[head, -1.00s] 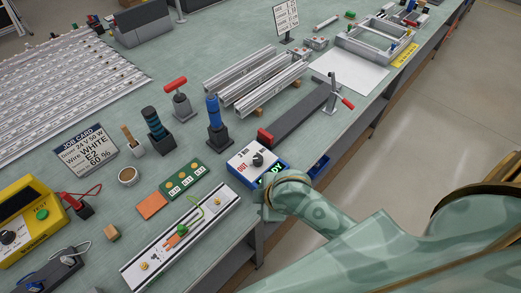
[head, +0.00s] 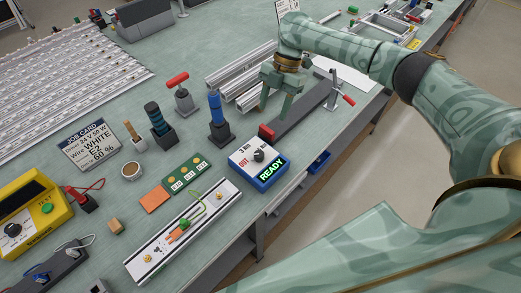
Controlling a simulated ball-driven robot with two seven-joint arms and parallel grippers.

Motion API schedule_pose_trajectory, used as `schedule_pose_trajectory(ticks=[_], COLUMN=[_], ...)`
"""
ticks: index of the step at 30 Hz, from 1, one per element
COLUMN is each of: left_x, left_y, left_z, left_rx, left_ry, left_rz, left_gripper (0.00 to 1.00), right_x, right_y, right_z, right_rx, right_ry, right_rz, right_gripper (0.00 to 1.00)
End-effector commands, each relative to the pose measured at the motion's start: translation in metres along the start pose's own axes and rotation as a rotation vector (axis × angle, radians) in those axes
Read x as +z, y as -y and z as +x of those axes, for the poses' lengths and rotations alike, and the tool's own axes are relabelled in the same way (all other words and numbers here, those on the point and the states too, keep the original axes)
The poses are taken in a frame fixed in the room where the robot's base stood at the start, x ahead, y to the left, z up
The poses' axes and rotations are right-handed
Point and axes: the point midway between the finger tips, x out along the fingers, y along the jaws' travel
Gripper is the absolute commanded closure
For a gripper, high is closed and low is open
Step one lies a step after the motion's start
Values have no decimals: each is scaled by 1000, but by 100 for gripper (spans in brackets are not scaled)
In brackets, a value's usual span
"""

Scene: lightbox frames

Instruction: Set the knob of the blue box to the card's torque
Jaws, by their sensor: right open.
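The blue box (head: 270,183) stands near the table's front edge, with a white top face and a lit green READY sign on its front. Its dark round knob (head: 259,155) sits on the top face beside small printed marks and a red OUT; the exact pointer direction is too small to tell. My right gripper (head: 274,110) is open and empty, pointing down above and behind the box, over the dark bar. My left gripper is out of view.
A blue-handled tool (head: 215,108) stands upright in a holder left of my right gripper. A red-handled clamp (head: 341,88) is to the right. A white rail with wires (head: 140,262) and a green board (head: 182,175) lie left of the box.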

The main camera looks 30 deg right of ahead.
Motion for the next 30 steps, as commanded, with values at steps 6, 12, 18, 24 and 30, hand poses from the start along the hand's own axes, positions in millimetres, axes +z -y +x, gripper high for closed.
schedule_pose_trajectory(ticks=[6,12,18,24,30], left_x=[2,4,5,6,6], left_y=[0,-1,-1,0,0], left_z=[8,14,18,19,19], left_rx=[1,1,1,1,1], left_ry=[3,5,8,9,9], left_rz=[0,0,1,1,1], left_gripper=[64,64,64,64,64], right_x=[0,-1,-1,-1,-1], right_y=[1,0,0,0,0], right_z=[48,100,138,155,157], right_rx=[-4,-4,-1,-1,0], right_ry=[-3,-2,-2,-1,-1], right_rz=[0,0,0,-1,-1], right_gripper=[49,49,49,49,49])
